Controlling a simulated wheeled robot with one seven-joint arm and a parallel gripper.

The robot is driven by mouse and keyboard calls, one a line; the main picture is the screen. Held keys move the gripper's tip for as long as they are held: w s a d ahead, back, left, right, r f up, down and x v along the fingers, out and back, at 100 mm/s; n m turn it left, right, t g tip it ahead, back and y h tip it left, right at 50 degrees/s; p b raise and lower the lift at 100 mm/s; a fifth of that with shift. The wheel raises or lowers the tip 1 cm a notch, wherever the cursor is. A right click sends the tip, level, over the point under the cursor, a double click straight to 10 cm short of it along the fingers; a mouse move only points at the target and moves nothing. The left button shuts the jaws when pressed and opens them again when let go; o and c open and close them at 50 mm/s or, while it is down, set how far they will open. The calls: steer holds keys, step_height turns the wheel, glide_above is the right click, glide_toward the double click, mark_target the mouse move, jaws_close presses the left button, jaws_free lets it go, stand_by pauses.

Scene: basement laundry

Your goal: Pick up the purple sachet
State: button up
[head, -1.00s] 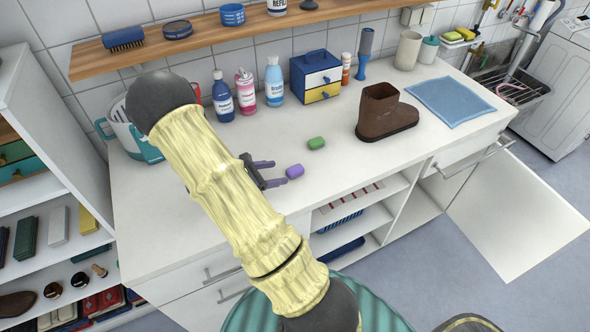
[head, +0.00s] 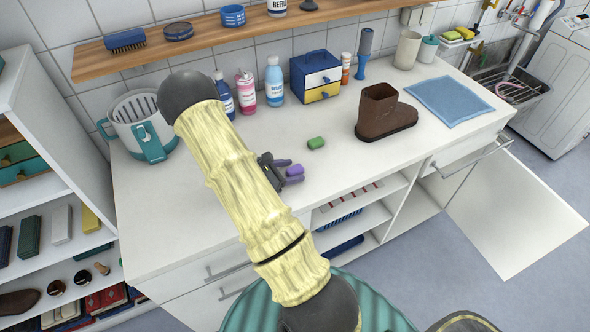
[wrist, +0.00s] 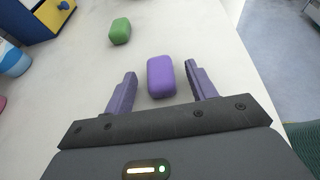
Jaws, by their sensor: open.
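The purple sachet (head: 294,170) lies on the white counter (head: 230,221) near its front edge. In the wrist view the purple sachet (wrist: 161,76) sits between and slightly beyond the tips of my gripper (wrist: 161,84). The jaws are open, with a finger on each side and a visible gap to the sachet. In the head view my gripper (head: 291,175) is right at the sachet, and its fingers partly cover it. A green sachet-like block (head: 316,143) lies a little farther back on the counter; it also shows in the wrist view (wrist: 120,31).
A brown boot (head: 383,114) and a blue cloth (head: 448,101) lie to the right. Several bottles and a small drawer box (head: 316,76) stand along the wall. A white and teal basket (head: 143,125) is at left. A cabinet door (head: 515,205) hangs open at right.

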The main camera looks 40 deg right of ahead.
mark_target(289, 171)
steer(key=shift+c, duration=0.3)
steer(key=c, duration=1)
steer(key=shift+r, duration=0.15)
step_height(289, 171, up, 18)
steer(key=shift+f, duration=0.1)
steer(key=shift+w+f, duration=0.1)
stand_by(0.4)
